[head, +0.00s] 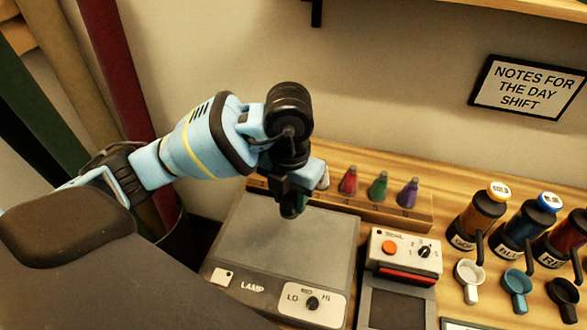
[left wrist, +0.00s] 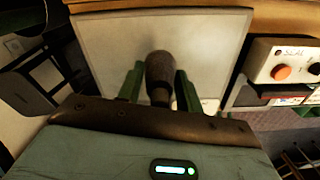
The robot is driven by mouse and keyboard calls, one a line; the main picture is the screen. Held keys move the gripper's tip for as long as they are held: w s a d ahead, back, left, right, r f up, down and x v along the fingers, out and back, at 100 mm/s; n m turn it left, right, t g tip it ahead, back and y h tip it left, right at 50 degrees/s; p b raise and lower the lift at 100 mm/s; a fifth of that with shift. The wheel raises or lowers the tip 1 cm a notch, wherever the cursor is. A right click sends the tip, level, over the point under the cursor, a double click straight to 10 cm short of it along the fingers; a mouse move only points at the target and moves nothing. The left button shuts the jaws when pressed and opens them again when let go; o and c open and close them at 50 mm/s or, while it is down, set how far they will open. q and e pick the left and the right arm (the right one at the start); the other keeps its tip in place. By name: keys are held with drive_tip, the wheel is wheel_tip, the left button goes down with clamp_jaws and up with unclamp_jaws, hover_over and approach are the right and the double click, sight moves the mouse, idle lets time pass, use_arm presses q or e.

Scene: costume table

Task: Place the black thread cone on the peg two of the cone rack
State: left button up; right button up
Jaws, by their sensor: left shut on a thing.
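My left gripper (head: 293,207) points down over the back of the lamp panel in the head view, in front of the cone rack. In the left wrist view its two green fingers (left wrist: 158,92) are shut on the black thread cone (left wrist: 160,70), which sticks out between them above the pale panel. In the head view the cone cannot be told apart from the dark gripper. The wooden cone rack (head: 425,221) runs along the wall and holds pale, red, green and purple cones. My gripper and wrist hide part of its left side, and peg two cannot be made out. My right gripper is not in view.
The lamp panel (head: 260,250) is bare on top. A seal box with an orange button (head: 389,247) stands to its right. Several capped jars (head: 475,220) and small scoops (head: 468,275) stand further right. Fabric rolls (head: 115,75) lean at the left.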

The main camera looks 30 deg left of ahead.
use_arm(q)
drive_tip(key=w+a, duration=0.1)
drive_tip(key=w, duration=0.2)
drive_tip(key=w+a, duration=0.2)
drive_tip(key=w, duration=0.2)
drive_tip(key=w+a+f, duration=0.1)
drive_tip(key=w+a, duration=0.1)
drive_tip(key=w, duration=0.2)
drive_tip(key=shift+a, duration=0.25)
drive_tip(key=shift+w+a, duration=0.1)
drive_tip(key=shift+w, duration=0.05)
drive_tip(key=shift+w+a+f, duration=0.1)
drive_tip(key=shift+w+f, duration=0.05)
drive_tip(key=shift+f, duration=1.65)
drive_tip(key=shift+f, duration=0.15)
drive_tip(key=o, duration=1)
